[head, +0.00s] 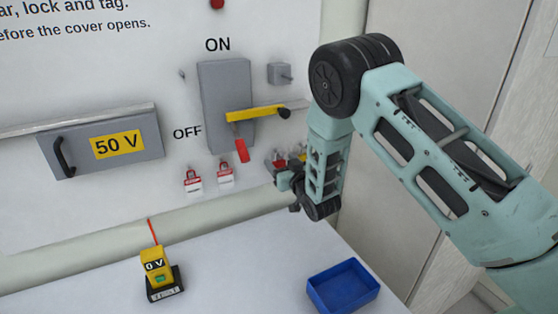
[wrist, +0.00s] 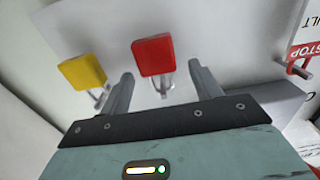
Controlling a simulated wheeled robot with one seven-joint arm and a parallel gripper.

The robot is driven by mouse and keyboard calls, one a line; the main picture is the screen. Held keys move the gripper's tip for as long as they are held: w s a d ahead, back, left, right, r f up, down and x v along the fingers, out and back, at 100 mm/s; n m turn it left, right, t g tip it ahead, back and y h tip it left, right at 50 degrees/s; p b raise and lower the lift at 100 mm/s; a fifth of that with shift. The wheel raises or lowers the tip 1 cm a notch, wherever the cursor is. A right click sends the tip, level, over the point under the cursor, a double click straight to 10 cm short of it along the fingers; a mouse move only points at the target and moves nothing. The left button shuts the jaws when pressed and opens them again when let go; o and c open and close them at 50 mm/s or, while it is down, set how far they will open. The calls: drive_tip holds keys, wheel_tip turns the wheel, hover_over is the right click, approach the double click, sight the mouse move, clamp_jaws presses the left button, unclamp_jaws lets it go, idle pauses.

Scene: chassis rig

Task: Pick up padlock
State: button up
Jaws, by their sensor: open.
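A red padlock (wrist: 153,55) hangs by its shackle in the wrist view, body toward the far side. A yellow padlock (wrist: 82,70) hangs to its left, outside the left finger. My gripper (wrist: 161,72) is open, its two fingers on either side of the red padlock's lower part in the picture, with gaps showing. In the head view my gripper (head: 284,178) is at the panel's lower right, in front of small red and yellow padlocks (head: 280,159) that it partly hides.
Two red-and-white tags (head: 193,181) hang left of my gripper. A switch box (head: 223,85) with a yellow handle (head: 252,114) is above. A yellow 0 V meter (head: 155,265) and a blue tray (head: 342,289) stand on the bench.

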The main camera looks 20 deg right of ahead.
drive_tip(key=shift+w, duration=0.2)
drive_tip(key=c, duration=1.1)
drive_tip(key=shift+r, duration=0.2)
